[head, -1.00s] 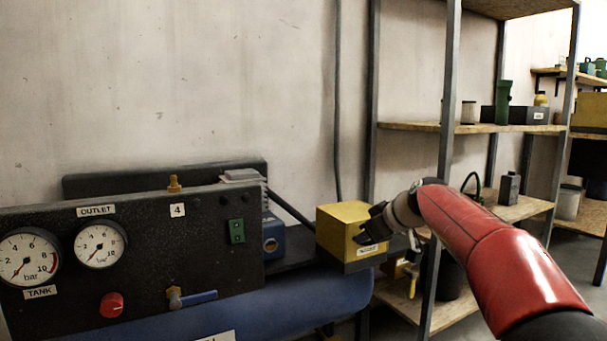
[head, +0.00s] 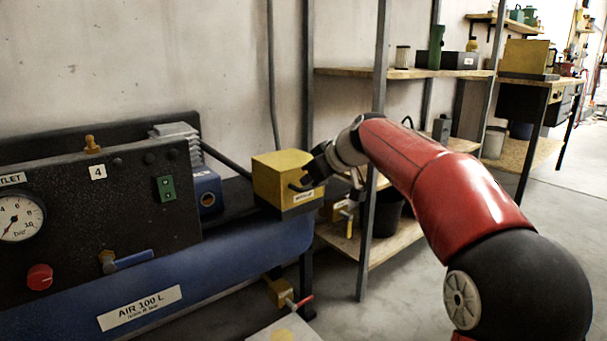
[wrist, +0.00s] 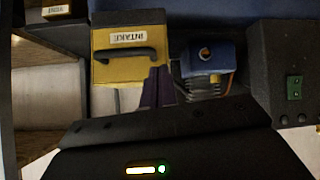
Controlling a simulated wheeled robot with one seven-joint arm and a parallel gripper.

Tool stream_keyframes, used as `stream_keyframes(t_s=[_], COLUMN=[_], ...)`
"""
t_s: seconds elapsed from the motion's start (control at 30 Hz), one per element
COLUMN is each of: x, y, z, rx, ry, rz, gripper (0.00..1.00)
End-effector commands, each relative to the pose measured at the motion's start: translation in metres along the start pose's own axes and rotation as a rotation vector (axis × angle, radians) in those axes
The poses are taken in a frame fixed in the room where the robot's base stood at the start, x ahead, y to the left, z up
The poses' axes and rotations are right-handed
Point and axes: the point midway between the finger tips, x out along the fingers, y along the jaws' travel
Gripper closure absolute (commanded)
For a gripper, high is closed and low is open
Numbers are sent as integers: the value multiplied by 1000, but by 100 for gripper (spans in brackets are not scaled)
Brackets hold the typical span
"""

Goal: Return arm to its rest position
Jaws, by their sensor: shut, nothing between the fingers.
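My gripper (head: 308,178) is at the end of my red arm in the head view, in front of the right side of a yellow box (head: 272,180). In the wrist view the gripper's dark fingers (wrist: 158,87) are together and empty, just beside the lower right of the same box (wrist: 104,72). The box has an INTAKE label and a black handle (wrist: 125,53). The fingers look apart from the handle, though I cannot tell the exact gap. My arm reaches forward and left from the lower right.
The blue compressor tank (head: 225,265) and its black panel (head: 75,215) are at left. A blue motor (head: 206,190) sits behind the panel. A shelf post (head: 377,130) stands close behind my arm. Shelving is behind it. Open floor (head: 570,215) lies at right.

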Motion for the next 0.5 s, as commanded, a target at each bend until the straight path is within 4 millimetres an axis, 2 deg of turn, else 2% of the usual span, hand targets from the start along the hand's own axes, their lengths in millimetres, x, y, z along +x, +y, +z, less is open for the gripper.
stream_keyframes(t_s=[0.03,0.2,0.43,0.5], x=[-6,-23,-37,-47], y=[-2,-8,-13,-20], z=[13,38,53,55], rx=[1,-3,-1,15], ry=[2,5,3,-18], rz=[2,0,-1,7], gripper=[100,100,100,100])
